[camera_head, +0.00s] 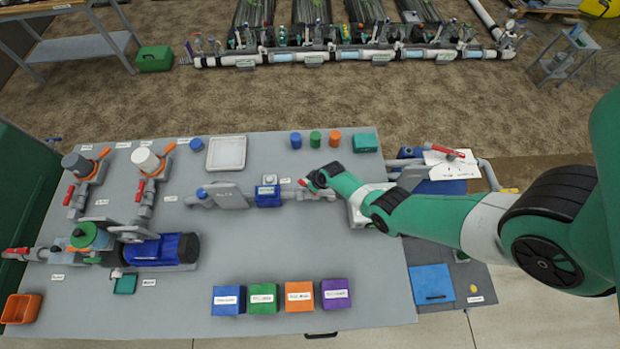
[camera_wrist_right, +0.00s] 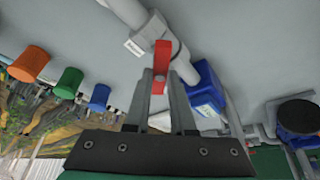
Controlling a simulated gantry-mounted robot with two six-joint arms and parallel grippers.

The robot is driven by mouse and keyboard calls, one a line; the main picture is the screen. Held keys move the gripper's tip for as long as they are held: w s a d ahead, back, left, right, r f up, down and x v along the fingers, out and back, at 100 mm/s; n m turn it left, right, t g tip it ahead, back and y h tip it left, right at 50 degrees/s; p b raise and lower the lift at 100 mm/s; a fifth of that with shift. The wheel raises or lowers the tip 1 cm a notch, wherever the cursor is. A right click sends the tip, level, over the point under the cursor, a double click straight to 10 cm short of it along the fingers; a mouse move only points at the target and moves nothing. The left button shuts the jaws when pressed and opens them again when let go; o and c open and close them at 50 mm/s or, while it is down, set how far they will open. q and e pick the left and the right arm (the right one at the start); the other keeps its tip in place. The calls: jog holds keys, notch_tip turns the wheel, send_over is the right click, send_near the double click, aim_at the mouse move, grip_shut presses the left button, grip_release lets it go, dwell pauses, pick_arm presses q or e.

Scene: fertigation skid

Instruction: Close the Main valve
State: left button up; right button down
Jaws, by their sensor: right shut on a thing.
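The valve with a red lever handle (camera_head: 302,183) sits on the grey pipe line right of centre on the grey bench. My right gripper (camera_head: 316,181) is at this valve and partly hides it. In the right wrist view the red handle (camera_wrist_right: 161,58) stands between the two fingertips of my right gripper (camera_wrist_right: 162,74), which is shut on it. The handle lies at an angle across the grey pipe (camera_wrist_right: 178,62). A small white label (camera_wrist_right: 134,47) beside the pipe is too small to read. My left gripper is not in view.
A blue block (camera_head: 268,196) sits on the pipe left of the valve. Blue, green and orange cups (camera_head: 315,139) stand behind it. Several coloured boxes (camera_head: 299,296) line the front edge. Other red-handled valves (camera_head: 145,190) and a blue pump (camera_head: 160,249) are at left. Bench between is clear.

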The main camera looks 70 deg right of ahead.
jog(key=m, duration=0.1)
jog(key=m+h, duration=0.1)
jog(key=m, duration=0.1)
jog(key=shift+w+a+f+m+g+b, duration=0.1)
jog(key=shift+a+m+g+b, duration=0.05)
jog(key=shift+m+g+b, duration=0.2)
jog(key=m+g+h+b, duration=0.1)
jog(key=m, duration=0.2)
jog(key=shift+w+a, duration=0.1)
jog(key=shift+m+g+b, duration=0.4)
jog(key=shift+m+g, duration=0.05)
jog(key=shift+m, duration=0.8)
jog(key=c, duration=0.8)
grip_release()
jog(key=shift+o, duration=0.2)
jog(key=shift+r, duration=0.2)
